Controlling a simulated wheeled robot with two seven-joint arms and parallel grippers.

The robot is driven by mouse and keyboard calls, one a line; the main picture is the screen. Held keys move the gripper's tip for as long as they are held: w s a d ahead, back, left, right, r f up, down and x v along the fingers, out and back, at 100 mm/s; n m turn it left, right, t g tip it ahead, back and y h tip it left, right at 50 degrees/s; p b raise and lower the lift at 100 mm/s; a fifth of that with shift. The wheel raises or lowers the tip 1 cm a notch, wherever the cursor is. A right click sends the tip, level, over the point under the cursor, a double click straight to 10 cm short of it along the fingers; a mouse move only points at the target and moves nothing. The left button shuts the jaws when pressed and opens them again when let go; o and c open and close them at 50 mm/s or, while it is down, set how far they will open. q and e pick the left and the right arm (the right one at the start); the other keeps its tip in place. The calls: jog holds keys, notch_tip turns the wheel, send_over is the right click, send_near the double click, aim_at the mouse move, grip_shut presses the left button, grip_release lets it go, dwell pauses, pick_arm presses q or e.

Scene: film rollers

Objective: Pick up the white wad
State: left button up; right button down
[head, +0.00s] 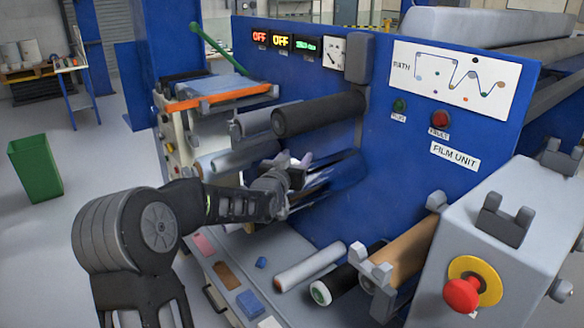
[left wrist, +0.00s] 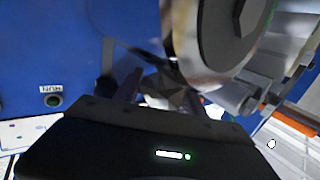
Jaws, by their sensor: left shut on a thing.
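My left gripper (head: 293,162) reaches in from the left to the front of the blue film machine, just below the dark upper roller. In the left wrist view the fingers of the left gripper (left wrist: 160,90) are shut on a small crumpled, faceted wad (left wrist: 172,92), which looks grey in the shade. I take it for the white wad; the fingers partly hide it. My right gripper is not in view.
The dark roller (head: 320,114) sticks out just above the gripper. The blue machine panel (head: 345,215) stands close behind it. On the ledge below lie a white roll (head: 308,267), a black roll (head: 338,285) and a blue block (head: 261,262). A green bin (head: 35,168) stands far left.

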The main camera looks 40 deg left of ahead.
pick_arm(q)
jog(key=shift+c, duration=0.6)
jog(key=shift+r, duration=0.15)
jog(key=shift+r+b, duration=0.4)
jog(key=shift+r, duration=0.1)
notch_tip(320, 180, up, 2)
jog(key=shift+r+b, duration=0.1)
jog(key=shift+b, duration=0.4)
jog(key=f+b+v, duration=0.1)
jog(key=b+v, duration=0.4)
jog(key=v, duration=1.3)
